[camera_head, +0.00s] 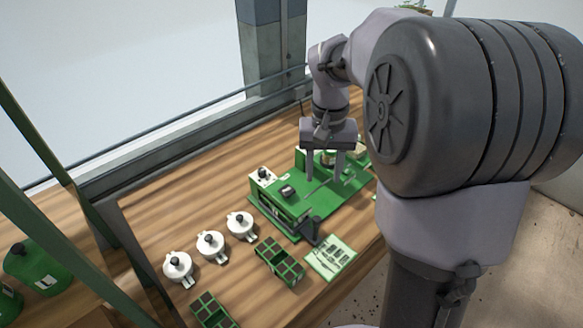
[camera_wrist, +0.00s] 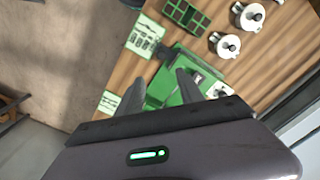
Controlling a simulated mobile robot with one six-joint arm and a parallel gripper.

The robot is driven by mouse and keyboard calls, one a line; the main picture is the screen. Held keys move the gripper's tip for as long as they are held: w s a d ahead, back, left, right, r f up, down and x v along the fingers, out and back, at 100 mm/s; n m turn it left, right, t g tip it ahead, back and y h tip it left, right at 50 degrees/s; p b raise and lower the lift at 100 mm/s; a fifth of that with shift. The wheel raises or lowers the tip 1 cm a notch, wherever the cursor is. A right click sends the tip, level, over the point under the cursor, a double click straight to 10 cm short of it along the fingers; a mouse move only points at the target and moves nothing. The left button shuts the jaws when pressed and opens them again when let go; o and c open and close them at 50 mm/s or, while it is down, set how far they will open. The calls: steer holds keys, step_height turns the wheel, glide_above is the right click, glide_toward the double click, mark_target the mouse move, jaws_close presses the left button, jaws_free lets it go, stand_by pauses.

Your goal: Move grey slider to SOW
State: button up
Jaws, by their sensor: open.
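The green tray seeder (camera_head: 322,203) stands on the wooden bench. A small dark grey block (camera_head: 287,192) sits on its top and may be the grey slider; the SOW mark is too small to read. A white panel with a black knob (camera_head: 263,176) is at its left end. My gripper (camera_head: 325,178) points down above the far part of the seeder, fingers apart and empty. In the wrist view, the open fingers of my gripper (camera_wrist: 160,77) reach over the seeder (camera_wrist: 187,62), and they and the palm hide part of it.
Several white lidded pots (camera_head: 210,244) stand in a row left of the seeder. A green cell tray (camera_head: 279,262) and a printed card (camera_head: 331,258) lie in front of it. Another cell tray (camera_head: 212,312) is nearer. A window frame runs behind the bench.

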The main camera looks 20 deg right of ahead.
mark_target(317, 218)
step_height(317, 218, down, 17)
steer(key=b, duration=0.6)
steer(key=shift+a+r+b, duration=0.1)
steer(key=shift+a+b, duration=0.05)
steer(key=shift+b, duration=0.15)
jaws_close()
steer(key=shift+r, duration=0.1)
stand_by(0.5)
